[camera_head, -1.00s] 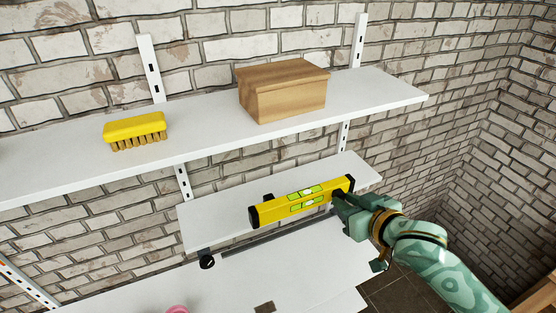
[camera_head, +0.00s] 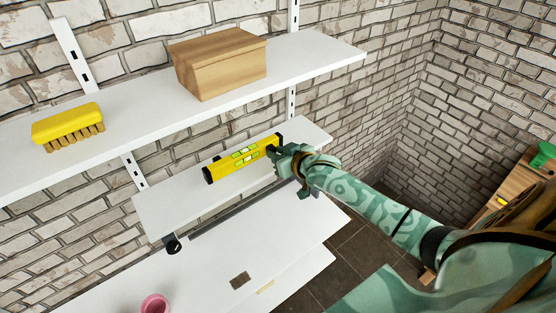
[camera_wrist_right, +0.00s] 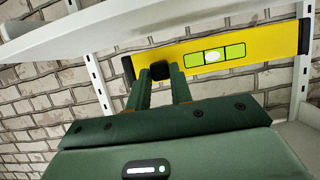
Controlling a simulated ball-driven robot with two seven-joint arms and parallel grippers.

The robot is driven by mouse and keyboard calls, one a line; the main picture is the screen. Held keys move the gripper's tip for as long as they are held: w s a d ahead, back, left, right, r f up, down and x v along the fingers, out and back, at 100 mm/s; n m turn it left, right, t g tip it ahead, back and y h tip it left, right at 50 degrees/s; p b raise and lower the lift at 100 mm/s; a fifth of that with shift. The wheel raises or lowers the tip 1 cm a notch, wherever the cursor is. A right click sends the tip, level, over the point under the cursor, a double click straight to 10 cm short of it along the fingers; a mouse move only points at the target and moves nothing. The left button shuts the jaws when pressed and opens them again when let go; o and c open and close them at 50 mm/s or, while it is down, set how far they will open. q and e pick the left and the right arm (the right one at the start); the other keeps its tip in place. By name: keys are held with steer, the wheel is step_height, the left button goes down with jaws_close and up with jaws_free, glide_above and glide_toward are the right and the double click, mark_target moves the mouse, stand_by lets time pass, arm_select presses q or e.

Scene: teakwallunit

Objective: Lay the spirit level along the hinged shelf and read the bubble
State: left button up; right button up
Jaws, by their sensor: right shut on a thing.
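The spirit level (camera_head: 240,160) is a yellow bar with black ends and bright green vials. My right gripper (camera_head: 278,152) is shut on it near its right end in the head view. The wrist view shows the level (camera_wrist_right: 275,50) crosswise, with a black knob between my right fingertips (camera_wrist_right: 162,72). A pale bubble shows in one vial; its exact centring is too small to read. The hinged shelf (camera_head: 160,213) is the short white middle board. The level appears over it and roughly along it; I cannot tell whether they touch. My left gripper is not in view.
The upper shelf (camera_head: 130,120) holds a yellow brush (camera_head: 66,122) and a wooden box (camera_head: 218,65). Below the hinged shelf are a dark bar (camera_head: 235,212), a black knob (camera_head: 173,245) and a white surface (camera_head: 215,262) with a pink object (camera_head: 154,306). A brick wall stands behind.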

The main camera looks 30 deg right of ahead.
step_height(320, 180, down, 2)
steer(key=shift+a+f, duration=0.1)
steer(key=shift+f+b, duration=0.3)
steer(key=shift+f, duration=0.3)
steer(key=o, duration=0.9)
steer(key=v, duration=0.6)
steer(key=r+p+v, duration=0.1)
steer(key=v, duration=0.5)
steer(key=shift+r, duration=0.2)
